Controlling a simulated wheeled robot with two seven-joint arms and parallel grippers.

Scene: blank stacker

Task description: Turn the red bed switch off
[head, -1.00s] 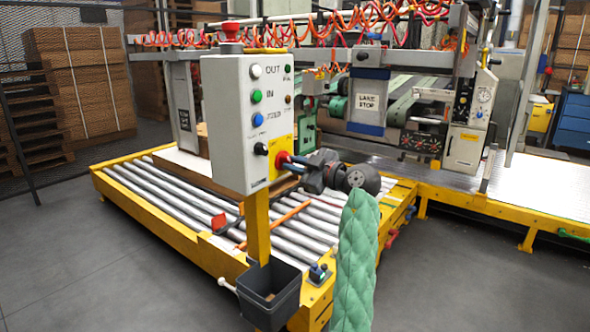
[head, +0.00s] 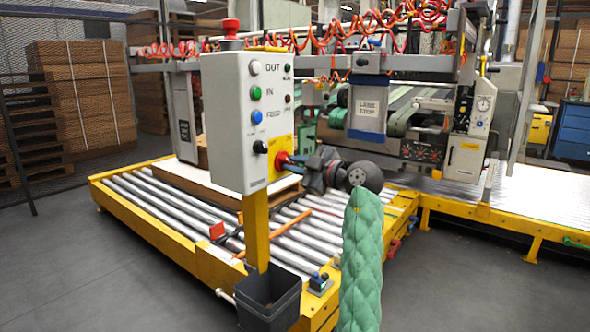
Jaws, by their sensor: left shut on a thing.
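The red bed switch (head: 283,161) sits on the yellow plate at the lower right of the grey control box (head: 222,120). My left gripper (head: 290,162) is shut on the switch from the right side of the box. The gripper and its fingers hide most of the switch, so its exact turn position cannot be read. My left arm, in a green quilted sleeve, rises from the bottom of the head view. My right gripper is not in view.
Grey floor is clear at the left.

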